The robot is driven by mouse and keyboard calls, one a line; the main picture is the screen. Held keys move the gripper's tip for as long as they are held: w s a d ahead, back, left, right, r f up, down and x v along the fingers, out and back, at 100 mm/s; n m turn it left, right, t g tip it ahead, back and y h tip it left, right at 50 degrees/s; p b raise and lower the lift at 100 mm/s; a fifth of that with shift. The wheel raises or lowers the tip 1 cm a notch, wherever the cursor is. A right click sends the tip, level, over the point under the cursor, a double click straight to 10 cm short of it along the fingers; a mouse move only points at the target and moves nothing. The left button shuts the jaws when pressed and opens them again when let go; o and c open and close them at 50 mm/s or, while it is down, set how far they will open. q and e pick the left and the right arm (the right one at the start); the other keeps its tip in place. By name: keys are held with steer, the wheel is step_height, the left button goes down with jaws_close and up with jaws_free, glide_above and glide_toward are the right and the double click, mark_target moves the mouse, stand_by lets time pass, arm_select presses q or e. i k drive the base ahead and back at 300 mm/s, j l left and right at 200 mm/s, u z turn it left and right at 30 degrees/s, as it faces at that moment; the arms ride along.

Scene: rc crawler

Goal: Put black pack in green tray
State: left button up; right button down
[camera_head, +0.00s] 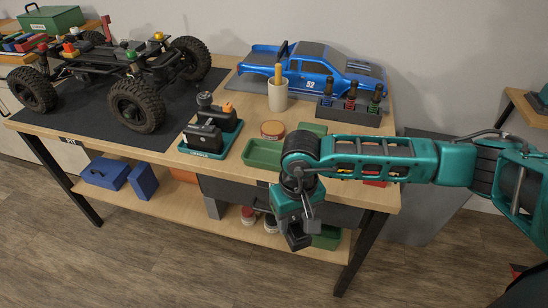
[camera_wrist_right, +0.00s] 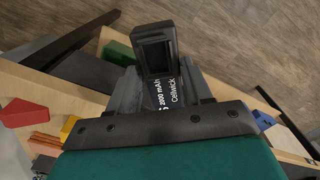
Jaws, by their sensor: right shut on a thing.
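My right gripper (camera_head: 296,222) is shut on a black pack (camera_head: 298,239) and holds it in front of the table's front edge, below the tabletop. In the right wrist view the black pack (camera_wrist_right: 160,62), with white lettering, sits between the fingers of the gripper (camera_wrist_right: 163,92). A shallow green tray (camera_head: 262,154) lies on the table near its front edge, up and to the left of the gripper. My right arm hides part of the tray's right side. My left gripper is not in view.
A teal charger (camera_head: 211,143) with black packs stands left of the tray. A crawler chassis (camera_head: 130,70) is on a dark mat. Behind are a cup (camera_head: 278,95), a tool holder (camera_head: 350,112) and a blue truck body (camera_head: 315,65). A green bin (camera_head: 327,239) sits on the lower shelf.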

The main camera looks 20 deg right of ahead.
mark_target(275, 160)
steer(key=l+u, duration=0.1)
steer(key=u, duration=0.9)
steer(key=k+l+u, duration=0.1)
steer(key=l+u, duration=0.2)
steer(key=u, duration=0.15)
steer(key=k+l+u, duration=0.15)
steer(key=u, duration=0.25)
steer(key=k+l+u, duration=0.45)
steer(key=k+l, duration=0.55)
steer(key=k, duration=0.3)
